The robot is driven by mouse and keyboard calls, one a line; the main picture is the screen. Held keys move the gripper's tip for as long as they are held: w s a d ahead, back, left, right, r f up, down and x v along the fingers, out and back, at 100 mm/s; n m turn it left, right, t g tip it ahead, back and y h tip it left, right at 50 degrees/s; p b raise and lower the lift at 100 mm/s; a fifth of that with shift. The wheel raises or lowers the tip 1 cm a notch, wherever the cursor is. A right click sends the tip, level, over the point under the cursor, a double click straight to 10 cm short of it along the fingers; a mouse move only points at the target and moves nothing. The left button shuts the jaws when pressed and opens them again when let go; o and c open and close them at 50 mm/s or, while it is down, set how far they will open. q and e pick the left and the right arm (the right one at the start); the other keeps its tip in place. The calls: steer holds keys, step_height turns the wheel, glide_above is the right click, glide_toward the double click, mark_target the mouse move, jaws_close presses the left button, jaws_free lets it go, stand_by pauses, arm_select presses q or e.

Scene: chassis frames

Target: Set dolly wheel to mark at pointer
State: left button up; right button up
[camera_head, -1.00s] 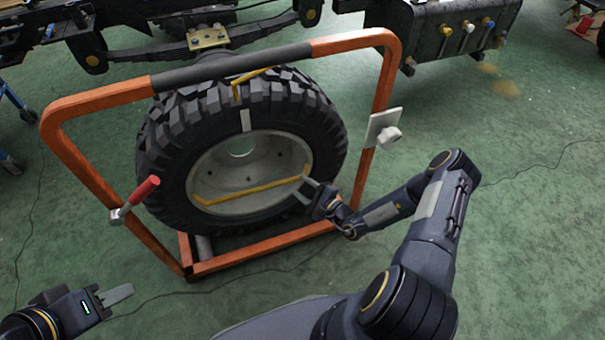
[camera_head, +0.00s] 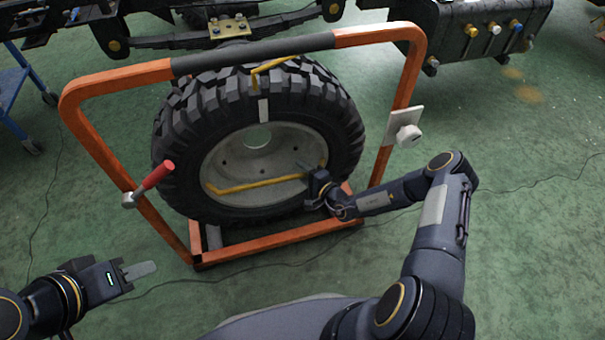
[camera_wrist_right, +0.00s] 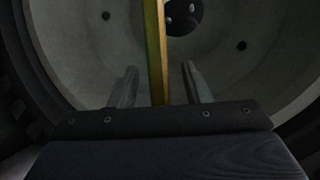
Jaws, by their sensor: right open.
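The dolly wheel (camera_head: 180,145) stands upright in an orange frame (camera_head: 88,140). A pale mark (camera_head: 263,110) is on the tyre's upper sidewall, close under the yellow pointer (camera_head: 256,80) hanging from the frame's top bar. A yellow bar (camera_head: 250,184) crosses the lower rim. My right gripper (camera_head: 306,170) is at the bar's right end. In the right wrist view its open fingers (camera_wrist_right: 160,88) stand on both sides of the yellow bar (camera_wrist_right: 156,50), with gaps to each side. My left gripper (camera_head: 138,271) is low at the left, away from the wheel; its finger gap is not clear.
A red-handled lever (camera_head: 155,177) is on the frame's left post. A white plate with a knob (camera_head: 407,135) is on the right post. A truck chassis (camera_head: 470,35) stands behind. A blue cart (camera_head: 15,90) is at the left. Green floor is open around the frame.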

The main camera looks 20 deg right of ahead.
steer(key=shift+w, duration=0.1)
jaws_close()
stand_by(0.3)
steer(key=p, duration=0.3)
steer(key=shift+r, duration=0.3)
jaws_free()
